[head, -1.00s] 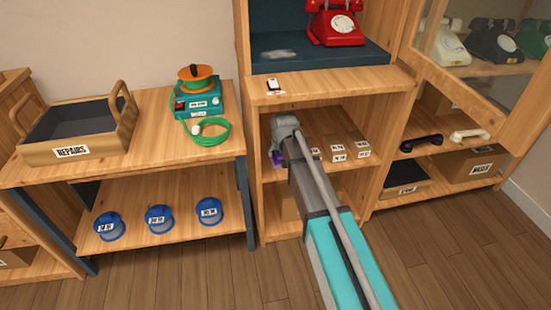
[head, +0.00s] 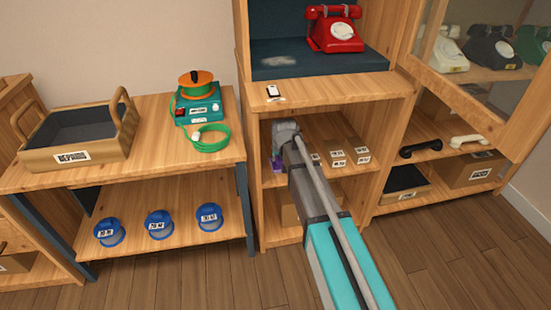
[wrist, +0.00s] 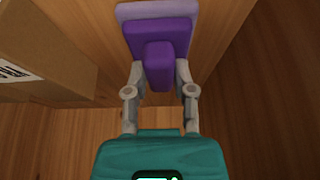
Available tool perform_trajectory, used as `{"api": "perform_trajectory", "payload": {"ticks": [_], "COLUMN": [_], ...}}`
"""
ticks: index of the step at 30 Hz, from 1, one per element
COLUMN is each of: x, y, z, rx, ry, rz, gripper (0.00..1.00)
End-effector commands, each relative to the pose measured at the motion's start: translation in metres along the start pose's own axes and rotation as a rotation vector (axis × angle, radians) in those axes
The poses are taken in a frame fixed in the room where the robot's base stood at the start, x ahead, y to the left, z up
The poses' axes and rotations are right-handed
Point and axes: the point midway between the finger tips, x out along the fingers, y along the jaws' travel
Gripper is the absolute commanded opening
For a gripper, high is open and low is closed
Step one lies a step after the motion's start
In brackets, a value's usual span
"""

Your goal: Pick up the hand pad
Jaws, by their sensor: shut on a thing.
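The hand pad (wrist: 158,38) is a purple block with a raised grip and a pale lilac base, at the top middle of the wrist view. My gripper (wrist: 160,72) is shut on its purple grip, one finger on each side. In the head view, a bit of the purple pad (head: 277,165) shows at the left of the middle cabinet's open compartment, below my gripper (head: 280,150). My wrist hides most of it there. I cannot tell whether its base touches the wood behind it.
A cardboard box (wrist: 45,45) stands left of the pad in the wrist view. Several small labelled boxes (head: 337,158) sit right of my arm on the shelf. The cabinet top (head: 330,90) is above my gripper. A workbench (head: 150,165) with a repairs tray (head: 75,160) stands left.

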Motion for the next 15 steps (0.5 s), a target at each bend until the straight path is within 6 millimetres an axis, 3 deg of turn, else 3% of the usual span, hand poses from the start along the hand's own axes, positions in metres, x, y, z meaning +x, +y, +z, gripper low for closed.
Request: {"api": "perform_trajectory", "payload": {"ticks": [12,13,15], "x": [-0.032,-0.034,-0.037], "y": [0.000,0.000,0.000], "z": [-0.013,-0.011,0.011], "rx": [0.000,0.000,0.000], "ry": [0.000,0.000,0.000], "rz": [0.000,0.000,0.000], "gripper": [0.00,0.00,0.00]}}
